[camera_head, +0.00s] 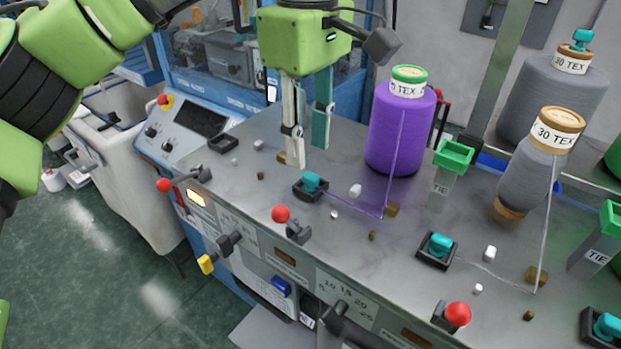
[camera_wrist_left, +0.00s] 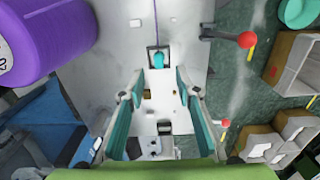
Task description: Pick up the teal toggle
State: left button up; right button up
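A teal toggle (camera_head: 311,182) stands in a black square base on the grey metal worktop, in front of the purple cone. It also shows in the left wrist view (camera_wrist_left: 159,59), beyond my fingertips. Two similar teal toggles are farther right, a middle one (camera_head: 439,245) and one at the lower right edge (camera_head: 607,327). My left gripper (camera_head: 308,154) points down, open and empty, above and just behind the nearest toggle, apart from it. Its spread fingers with teal pads also show in the wrist view (camera_wrist_left: 160,82). My right gripper is not in view.
The purple yarn cone (camera_head: 390,139) stands close right of my left gripper, its thread running down to the worktop (camera_head: 345,255). Red-knobbed levers (camera_head: 281,214) line the front edge. A green-topped TIE post (camera_head: 445,177) and grey cones (camera_head: 532,165) stand farther right.

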aim_at(311, 175)
pick_arm(q)
jog(key=shift+d+f+p, duration=0.1)
jog(key=shift+f+p, duration=0.35)
jog(key=shift+f, duration=0.25)
notch_tip(311, 175, down, 3)
jog(key=shift+d+f+p, duration=0.1)
jog(key=shift+f+p, duration=0.1)
jog(key=shift+p, duration=0.35)
jog(key=shift+f, duration=0.2)
jog(key=c, duration=0.8)
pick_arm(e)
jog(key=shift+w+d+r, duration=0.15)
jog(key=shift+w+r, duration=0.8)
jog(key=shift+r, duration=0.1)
